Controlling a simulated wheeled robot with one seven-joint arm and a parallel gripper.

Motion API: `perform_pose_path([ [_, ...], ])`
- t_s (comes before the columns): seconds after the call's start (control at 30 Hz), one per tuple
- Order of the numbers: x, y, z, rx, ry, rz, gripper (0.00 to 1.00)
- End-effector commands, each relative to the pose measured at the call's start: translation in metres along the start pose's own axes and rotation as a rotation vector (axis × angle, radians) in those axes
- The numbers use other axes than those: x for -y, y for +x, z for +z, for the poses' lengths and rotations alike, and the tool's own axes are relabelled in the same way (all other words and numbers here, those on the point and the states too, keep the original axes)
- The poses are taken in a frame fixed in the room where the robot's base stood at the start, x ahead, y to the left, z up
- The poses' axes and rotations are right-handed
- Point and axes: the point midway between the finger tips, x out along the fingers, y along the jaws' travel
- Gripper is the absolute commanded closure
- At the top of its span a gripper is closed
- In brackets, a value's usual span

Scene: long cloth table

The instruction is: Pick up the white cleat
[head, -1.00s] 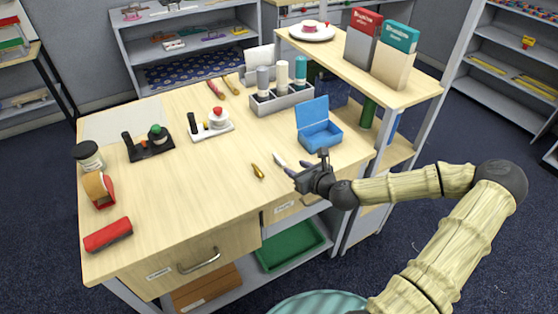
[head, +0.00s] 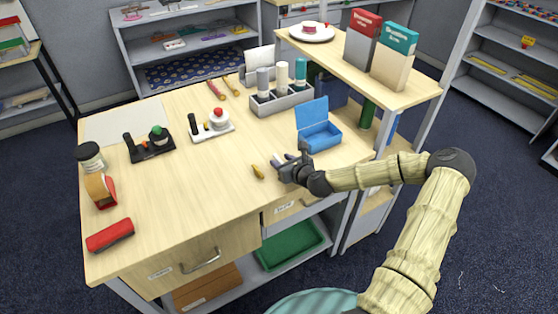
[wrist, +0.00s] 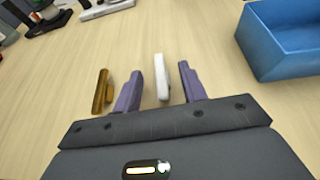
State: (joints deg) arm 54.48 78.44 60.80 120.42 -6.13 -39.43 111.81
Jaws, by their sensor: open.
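The white cleat (wrist: 161,77) lies on the wooden table in the wrist view, between my gripper's two purple fingers and closer to the right one. My gripper (wrist: 159,90) is open around it, with a gap to the left finger. In the head view my gripper (head: 282,160) is low over the table near its right front edge and hides most of the cleat. A brass-coloured cleat (wrist: 102,91) lies just outside the left finger; it also shows in the head view (head: 258,171).
An open blue box (head: 320,136) stands just behind and right of my gripper. A grey holder (head: 282,100) with several markers is farther back. A red stapler-like object (head: 110,236) lies at the left front. The table's middle is clear.

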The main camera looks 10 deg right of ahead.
Motion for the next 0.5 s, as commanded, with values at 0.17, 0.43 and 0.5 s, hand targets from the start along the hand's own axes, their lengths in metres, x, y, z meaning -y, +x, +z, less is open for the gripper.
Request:
perform_pose_path([
  [0.17,-0.001,0.022,0.0,-0.001,-0.001,0.001,0.58],
  [0.43,-0.001,0.024,0.0,0.0,0.0,0.0,0.58],
  [0.5,-0.001,0.024,0.0,0.0,0.0,0.0,0.58],
])
